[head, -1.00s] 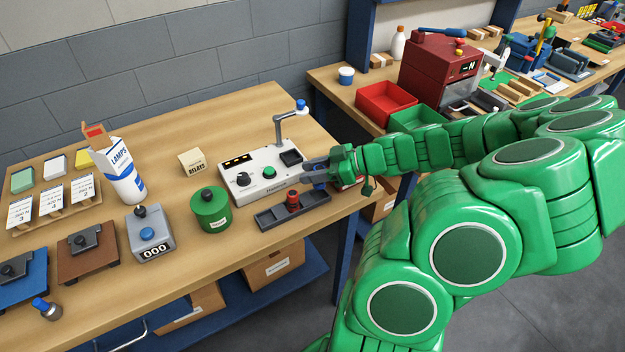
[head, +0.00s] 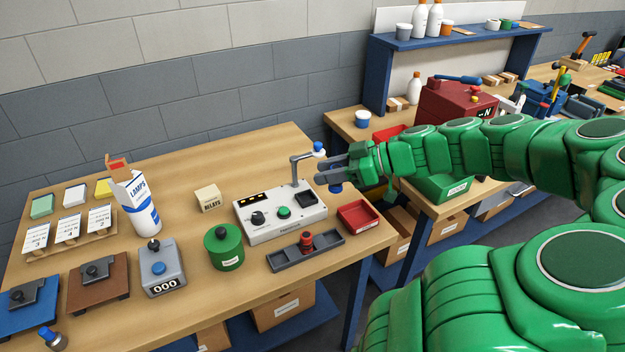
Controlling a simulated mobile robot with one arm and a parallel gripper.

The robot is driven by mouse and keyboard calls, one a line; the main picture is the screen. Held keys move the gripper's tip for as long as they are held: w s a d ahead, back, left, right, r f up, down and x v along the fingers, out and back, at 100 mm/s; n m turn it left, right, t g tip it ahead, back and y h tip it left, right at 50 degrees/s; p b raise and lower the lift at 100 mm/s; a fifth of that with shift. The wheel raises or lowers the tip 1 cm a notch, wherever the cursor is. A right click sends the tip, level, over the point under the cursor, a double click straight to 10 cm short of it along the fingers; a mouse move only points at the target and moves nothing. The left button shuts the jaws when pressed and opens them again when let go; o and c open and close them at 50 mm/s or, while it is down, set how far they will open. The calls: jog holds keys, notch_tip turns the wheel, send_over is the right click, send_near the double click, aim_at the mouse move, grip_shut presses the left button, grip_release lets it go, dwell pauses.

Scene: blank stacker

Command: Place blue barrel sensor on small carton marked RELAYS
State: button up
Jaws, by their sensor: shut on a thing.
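The small carton marked RELAYS (head: 208,198) stands on the wooden bench behind the green canister, with a clear top. My gripper (head: 326,174) is to the right of the carton, above the right end of the white tester. It is shut on the blue barrel sensor (head: 335,188), whose blue part shows just below the fingers. The fingers hide the rest of the sensor. The sensor is held up, clear of the bench.
The white tester (head: 270,234) with its bent post (head: 302,168) stands between my gripper and the carton. Bench behind the RELAYS carton is free.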

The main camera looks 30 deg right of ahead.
jog(key=w+a, duration=0.7)
jog(key=a, duration=0.5)
jog(key=w+a, duration=0.8)
jog(key=a, duration=0.4)
send_over(202, 191)
jog(key=s, duration=0.1)
notch_tip(202, 191, down, 8)
jog(key=shift+d+f, duration=0.1)
jog(key=shift+f, duration=0.15)
jog(key=shift+w+f, duration=0.45)
jog(key=shift+f, duration=1.7)
jog(key=shift+f, duration=0.15)
jog(key=o, duration=1.1)
jog(key=shift+c, duration=0.2)
